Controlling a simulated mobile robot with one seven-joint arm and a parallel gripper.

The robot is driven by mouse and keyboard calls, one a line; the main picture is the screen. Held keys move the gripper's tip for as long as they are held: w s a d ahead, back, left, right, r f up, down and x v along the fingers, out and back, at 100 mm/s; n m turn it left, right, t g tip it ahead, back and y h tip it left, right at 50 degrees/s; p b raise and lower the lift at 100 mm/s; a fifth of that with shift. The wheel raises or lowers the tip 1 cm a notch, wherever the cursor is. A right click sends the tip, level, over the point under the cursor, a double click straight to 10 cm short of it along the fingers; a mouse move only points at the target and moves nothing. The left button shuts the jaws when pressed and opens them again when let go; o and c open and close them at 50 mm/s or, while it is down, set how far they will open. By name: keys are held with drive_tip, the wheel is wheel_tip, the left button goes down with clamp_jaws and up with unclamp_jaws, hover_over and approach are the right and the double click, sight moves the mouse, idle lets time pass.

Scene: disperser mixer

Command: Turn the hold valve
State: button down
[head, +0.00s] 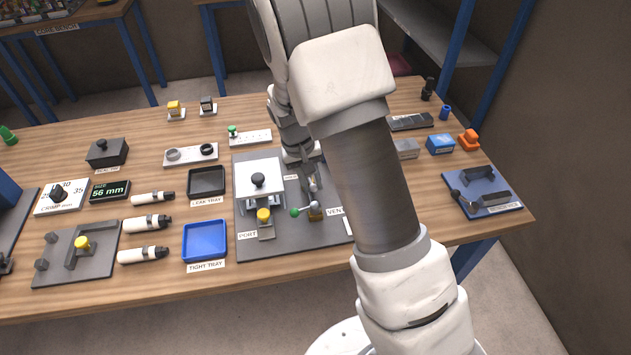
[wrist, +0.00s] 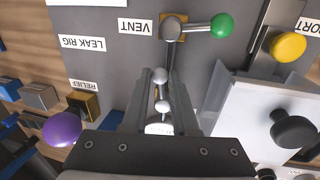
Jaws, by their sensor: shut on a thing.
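My gripper (wrist: 160,84) is shut on a small metal lever with round silver ends (wrist: 162,105), which I take to be the hold valve's handle. The lever lies between the two fingers in the wrist view. Its label and body are mostly hidden by the gripper. In the head view my gripper (head: 311,182) reaches down onto the grey leak rig board (head: 290,240). Just beyond the fingertips in the wrist view is the vent valve (wrist: 172,27), with a green ball (wrist: 222,25) on its lever, apart from the fingers.
A purple relief knob (wrist: 62,129) is left of the gripper in the wrist view. On the right are a white block (wrist: 245,125) with a black knob and a yellow port knob (wrist: 288,46). A black tray (head: 207,181) and blue tray (head: 205,240) stand left of the board.

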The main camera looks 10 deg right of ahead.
drive_tip(key=shift+a+m, duration=0.35)
drive_tip(key=shift+m, duration=0.65)
drive_tip(key=c, duration=0.7)
unclamp_jaws()
drive_tip(key=shift+a, duration=0.1)
drive_tip(key=shift+r, duration=0.1)
drive_tip(key=a+r, duration=0.3)
drive_tip(key=r, duration=1.4)
drive_tip(key=shift+w+p, duration=0.3)
drive_tip(key=shift+w, duration=0.05)
